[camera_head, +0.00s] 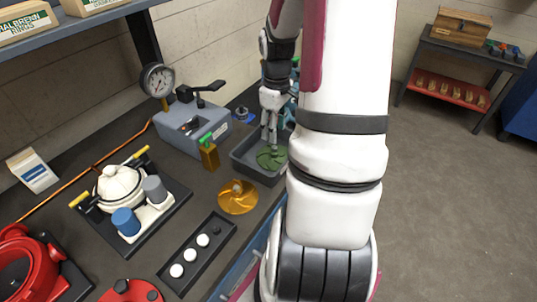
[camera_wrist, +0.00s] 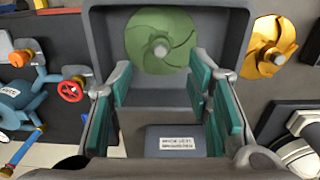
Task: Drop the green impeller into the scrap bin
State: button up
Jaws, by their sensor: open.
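The green impeller (camera_head: 272,159) lies in a dark grey open-topped bin (camera_head: 253,172) on the bench, left of my arm. In the wrist view the impeller (camera_wrist: 150,58) shows whole, flat on the floor of the bin (camera_wrist: 101,40), near one end. My gripper (camera_head: 270,138) points down over the bin. Its teal-padded fingers (camera_wrist: 162,85) are spread, with nothing between them, and the impeller shows beyond their tips. A dark block with a white label (camera_wrist: 176,141) shows near the bin's other end; the label is too small to read. No readable mark names the bin.
An orange impeller (camera_head: 238,197) lies on the bench beside the bin. A brass block with a green top (camera_head: 209,153) and a grey gauge unit (camera_head: 192,130) stand to its left. A black tray (camera_head: 196,254) with white discs lies nearer.

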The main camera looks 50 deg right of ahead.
notch_tip(320, 180, up, 10)
dwell(0.4)
dwell(0.3)
jog(key=w+a+r+t+h, duration=0.1)
jog(key=a+r, duration=0.4)
jog(key=a, duration=0.4)
jog(key=a+r+t+h, duration=0.1)
jog(key=a+r, duration=0.4)
jog(key=a, duration=0.4)
jog(key=s+a+r+t+y, duration=0.1)
jog(key=s+a, duration=0.2)
jog(key=a, duration=0.3)
jog(key=s+a+r+m+t+y, duration=0.1)
jog(key=s+a+r+t, duration=0.1)
jog(key=s+a, duration=0.2)
jog(key=a, duration=0.2)
jog(key=shift+s+a+r+t, duration=0.15)
jog(key=shift+s+a+t, duration=0.05)
jog(key=shift+a+t, duration=0.1)
